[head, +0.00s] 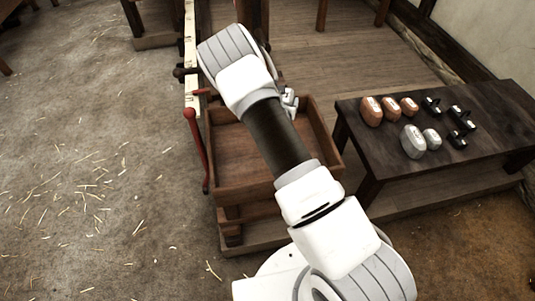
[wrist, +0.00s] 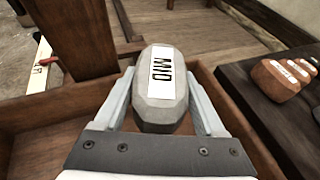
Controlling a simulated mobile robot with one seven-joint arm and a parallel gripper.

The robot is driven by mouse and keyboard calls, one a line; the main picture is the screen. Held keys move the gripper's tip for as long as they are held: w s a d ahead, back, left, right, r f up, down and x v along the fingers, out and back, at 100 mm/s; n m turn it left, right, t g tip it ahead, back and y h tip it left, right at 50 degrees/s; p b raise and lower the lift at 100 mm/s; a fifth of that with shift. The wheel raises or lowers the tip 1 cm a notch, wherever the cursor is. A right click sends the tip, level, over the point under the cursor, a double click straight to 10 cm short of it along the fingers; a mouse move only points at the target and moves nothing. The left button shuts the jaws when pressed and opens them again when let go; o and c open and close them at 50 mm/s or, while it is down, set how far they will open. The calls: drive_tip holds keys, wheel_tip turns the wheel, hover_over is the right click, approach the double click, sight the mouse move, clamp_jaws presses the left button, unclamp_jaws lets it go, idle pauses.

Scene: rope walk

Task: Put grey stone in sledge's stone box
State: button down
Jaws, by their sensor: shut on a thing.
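The grey stone (wrist: 162,112), with a white label reading MID, is held between the two fingers of my gripper (wrist: 162,95) in the wrist view. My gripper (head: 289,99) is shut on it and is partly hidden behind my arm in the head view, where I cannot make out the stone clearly. The sledge's wooden stone box (head: 235,150) is open-topped, and its visible floor is bare. My gripper is over the box's far right part. In the wrist view the box wall (wrist: 238,118) shows to the right of and below the stone.
A dark bench (head: 350,127) at right holds three reddish stones (head: 371,111), two other grey stones (head: 413,142) and several black weights (head: 461,118). A wooden post (wrist: 75,38) rises close to my gripper's left. A red lever (head: 196,140) stands left of the box.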

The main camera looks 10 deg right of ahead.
drive_tip(key=s+a+f+b, duration=0.1)
drive_tip(key=a+f, duration=0.1)
drive_tip(key=a, duration=0.1)
drive_tip(key=s+a+f+b, duration=0.1)
drive_tip(key=a+f, duration=0.1)
drive_tip(key=a, duration=0.2)
drive_tip(key=s+a+f+b, duration=0.1)
drive_tip(key=a+f, duration=0.2)
drive_tip(key=a, duration=0.1)
drive_tip(key=shift+b, duration=0.4)
drive_tip(key=shift+f+b, duration=1)
drive_tip(key=shift+f, duration=1)
drive_tip(key=shift+f, duration=0.2)
unclamp_jaws()
drive_tip(key=shift+s, duration=0.1)
